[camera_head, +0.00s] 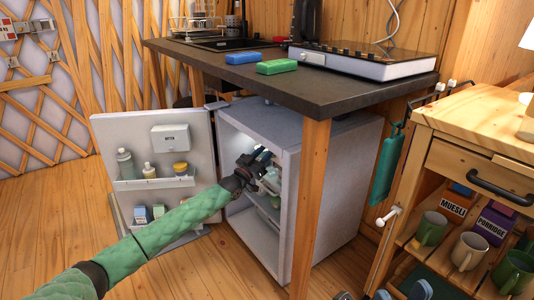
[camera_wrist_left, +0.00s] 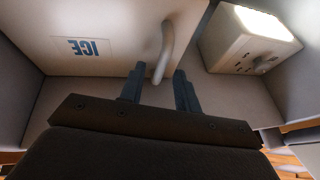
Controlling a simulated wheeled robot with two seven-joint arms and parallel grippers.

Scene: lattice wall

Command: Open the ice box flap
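The ice box flap (camera_wrist_left: 65,20) is a pale panel in the left wrist view, with a blue-lettered ICE label (camera_wrist_left: 90,47) seen upside down. It looks closed. Its curved pale handle (camera_wrist_left: 163,52) stands out near the flap's edge. My left gripper (camera_wrist_left: 159,80) is open, its dark fingers on either side of the handle's end; I cannot tell whether they touch it. In the head view my green-sleeved left arm reaches into the open fridge (camera_head: 325,190), and its gripper (camera_head: 262,157) is up inside; the flap is hidden there. I cannot make out my right gripper clearly.
The fridge door (camera_head: 105,150) stands open to the left with bottles on its racks. A lit box with a dial (camera_wrist_left: 245,45) sits beside the flap. The dark countertop (camera_head: 330,95) and its wooden leg (camera_head: 310,200) are close by. A wooden cart (camera_head: 480,120) stands right.

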